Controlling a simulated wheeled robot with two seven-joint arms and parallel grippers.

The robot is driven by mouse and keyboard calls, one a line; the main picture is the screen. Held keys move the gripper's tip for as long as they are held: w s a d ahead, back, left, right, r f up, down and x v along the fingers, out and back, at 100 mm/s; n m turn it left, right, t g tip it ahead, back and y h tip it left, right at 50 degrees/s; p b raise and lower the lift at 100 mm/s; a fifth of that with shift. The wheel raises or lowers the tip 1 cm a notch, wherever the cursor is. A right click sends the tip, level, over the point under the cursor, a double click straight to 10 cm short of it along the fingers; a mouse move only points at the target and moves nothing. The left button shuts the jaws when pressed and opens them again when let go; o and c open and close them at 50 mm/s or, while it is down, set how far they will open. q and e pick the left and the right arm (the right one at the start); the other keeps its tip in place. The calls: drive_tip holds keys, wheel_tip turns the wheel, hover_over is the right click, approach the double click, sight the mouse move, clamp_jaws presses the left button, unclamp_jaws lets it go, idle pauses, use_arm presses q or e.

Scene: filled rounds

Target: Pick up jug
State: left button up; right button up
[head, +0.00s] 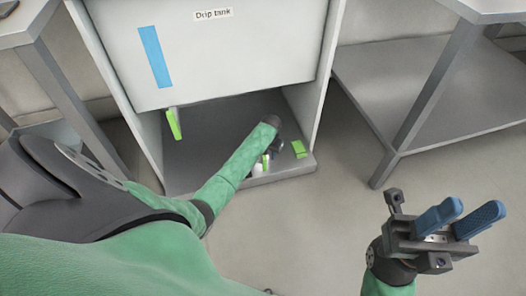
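No jug can be made out clearly. A small white and green thing (257,167) shows on the shelf beside my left wrist, mostly hidden; I cannot tell whether it is part of the jug. My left arm reaches into the open bay under the drip tank (230,50). My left gripper (275,150) is low near the bay's front right, largely hidden by its own wrist, so its fingers cannot be read. My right gripper (462,219) has blue fingers spread apart with nothing between them, over the floor at the lower right.
A green block (299,149) lies at the shelf's front right. A green lever (174,124) hangs under the tank's left side. Side panels bound the grey bay floor (215,130). A metal table (430,75) with a lower shelf stands right; another table leg is left. Floor between is clear.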

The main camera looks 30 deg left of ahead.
use_arm(q)
drive_tip(key=shift+f, duration=0.1)
drive_tip(key=shift+c, duration=0.2)
clamp_jaws()
